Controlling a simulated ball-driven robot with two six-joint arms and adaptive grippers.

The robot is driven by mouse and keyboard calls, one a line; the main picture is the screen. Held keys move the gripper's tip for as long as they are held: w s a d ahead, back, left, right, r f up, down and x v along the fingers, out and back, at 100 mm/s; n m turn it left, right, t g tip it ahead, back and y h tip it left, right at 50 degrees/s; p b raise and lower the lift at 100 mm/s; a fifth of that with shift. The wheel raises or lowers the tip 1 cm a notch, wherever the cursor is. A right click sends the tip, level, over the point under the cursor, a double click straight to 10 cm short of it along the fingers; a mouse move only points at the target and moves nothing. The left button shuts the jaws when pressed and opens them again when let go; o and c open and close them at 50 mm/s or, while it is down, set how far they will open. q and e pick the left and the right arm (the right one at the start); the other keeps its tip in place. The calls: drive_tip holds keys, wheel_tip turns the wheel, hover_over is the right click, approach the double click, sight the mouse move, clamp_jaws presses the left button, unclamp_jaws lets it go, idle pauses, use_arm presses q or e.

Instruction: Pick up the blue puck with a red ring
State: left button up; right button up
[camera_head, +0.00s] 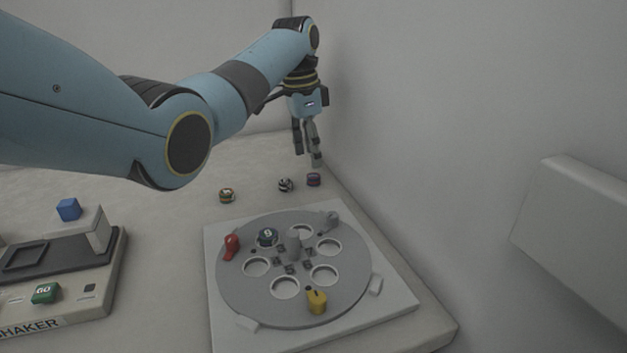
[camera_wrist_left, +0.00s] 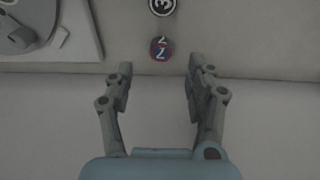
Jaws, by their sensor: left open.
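The blue puck with a red ring (camera_wrist_left: 160,48) lies on the table in the left wrist view, marked with a 2. It is just beyond the fingertips and between their lines. In the head view a small purple-looking puck (camera_head: 313,180) at the table's right edge appears to be the same one. My left gripper (camera_head: 307,160) points down above and behind it, open and empty. In the left wrist view its fingers (camera_wrist_left: 160,72) are spread apart with nothing between them. My right gripper is not in view.
A black-and-white puck (camera_head: 285,185) stands close left of it, and another banded puck (camera_head: 226,195) farther left. A grey turntable (camera_head: 262,290) with round holes is in front. A shaker (camera_head: 65,290) with a blue cube (camera_head: 68,209) is at left. A wall rises close at right.

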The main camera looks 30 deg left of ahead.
sight(314, 175)
use_arm(q)
drive_tip(key=shift+w+f, duration=0.1)
drive_tip(key=shift+f, duration=0.3)
wheel_tip(314, 175, down, 4)
drive_tip(key=shift+w+d+r+b, duration=0.1)
drive_tip(key=shift+w+d+b, duration=0.05)
drive_tip(key=shift+b, duration=0.25)
drive_tip(key=shift+w+f, duration=0.1)
drive_tip(key=shift+f, duration=0.35)
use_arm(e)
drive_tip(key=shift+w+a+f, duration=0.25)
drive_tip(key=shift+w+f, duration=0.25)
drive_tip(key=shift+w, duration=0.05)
